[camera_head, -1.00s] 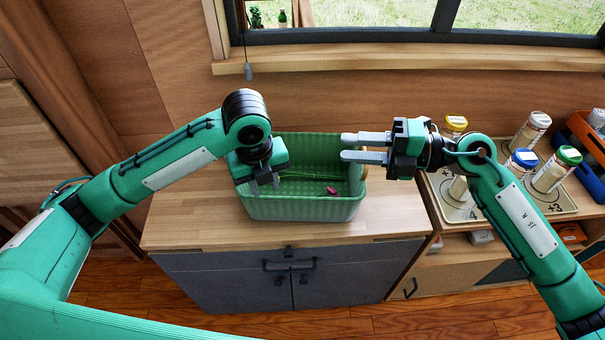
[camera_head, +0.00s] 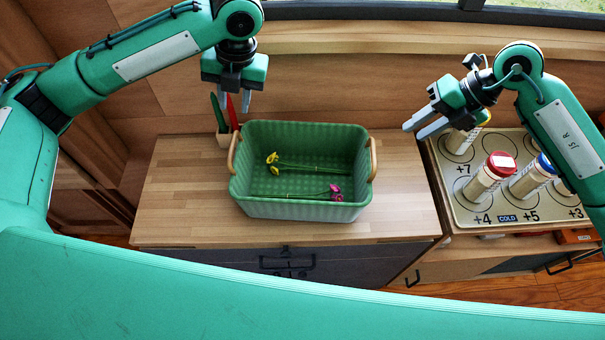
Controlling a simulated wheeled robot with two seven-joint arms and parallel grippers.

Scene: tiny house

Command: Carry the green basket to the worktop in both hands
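The green basket (camera_head: 302,212) stands upright on the wooden worktop (camera_head: 185,205) in the head view. It has a wooden handle at its left end (camera_head: 234,152) and one at its right end (camera_head: 373,158). Flowers with yellow heads (camera_head: 272,158) and flowers with pink heads (camera_head: 335,191) lie inside it. My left gripper (camera_head: 232,101) is open and empty, up and to the left of the basket, with its fingers pointing down. My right gripper (camera_head: 419,126) is open and empty, to the right of the basket and apart from it.
A small holder (camera_head: 224,139) with green and red items stands behind the basket's left end. At right, a tray (camera_head: 450,192) with numbered circles bears several capped jars, one red-capped (camera_head: 490,176). The worktop is bare left and right of the basket.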

